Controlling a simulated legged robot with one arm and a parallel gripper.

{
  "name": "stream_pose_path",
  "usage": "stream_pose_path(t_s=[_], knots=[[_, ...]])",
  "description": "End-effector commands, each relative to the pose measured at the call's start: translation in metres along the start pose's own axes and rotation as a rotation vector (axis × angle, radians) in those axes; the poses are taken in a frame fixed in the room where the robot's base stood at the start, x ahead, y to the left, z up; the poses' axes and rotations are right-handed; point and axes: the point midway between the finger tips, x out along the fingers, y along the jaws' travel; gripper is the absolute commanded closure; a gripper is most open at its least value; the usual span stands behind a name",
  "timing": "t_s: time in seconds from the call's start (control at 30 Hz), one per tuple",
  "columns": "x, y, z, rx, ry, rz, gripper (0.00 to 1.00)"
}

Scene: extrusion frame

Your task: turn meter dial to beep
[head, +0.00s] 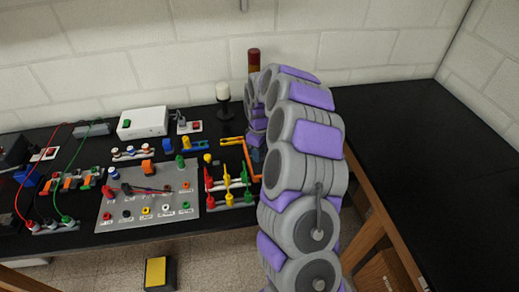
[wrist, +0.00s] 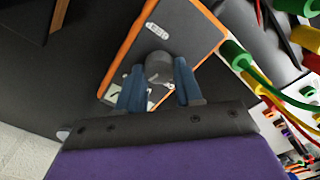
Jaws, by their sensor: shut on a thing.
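The meter (wrist: 188,38) has a dark grey face and an orange rim, and fills the upper middle of the wrist view. Its round grey dial (wrist: 158,66) sits between the two blue fingers of my gripper (wrist: 160,80), which is shut on it. A small pale marking shows above the dial and another by the left finger; I cannot read either, nor the dial's setting. In the head view the meter's orange edge (head: 250,158) shows just left of my arm, which hides most of the meter. The dial is hidden there.
Left of the meter stand red, yellow and green plugs (head: 227,181) with leads, close by in the wrist view too (wrist: 236,55). A grey socket panel (head: 150,205), a white box (head: 142,122) and a lamp stack (head: 254,58) stand on the black bench. The bench at right (head: 430,170) is clear.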

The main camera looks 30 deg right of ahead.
Motion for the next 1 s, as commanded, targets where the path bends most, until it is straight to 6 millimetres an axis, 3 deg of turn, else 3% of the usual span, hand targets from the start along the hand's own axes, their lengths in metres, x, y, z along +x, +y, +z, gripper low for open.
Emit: stream_pose_path(t_s=[1.0], knots=[[0.0002,-0.0048,0.0010,0.937,-0.008,-0.003,0.95]])
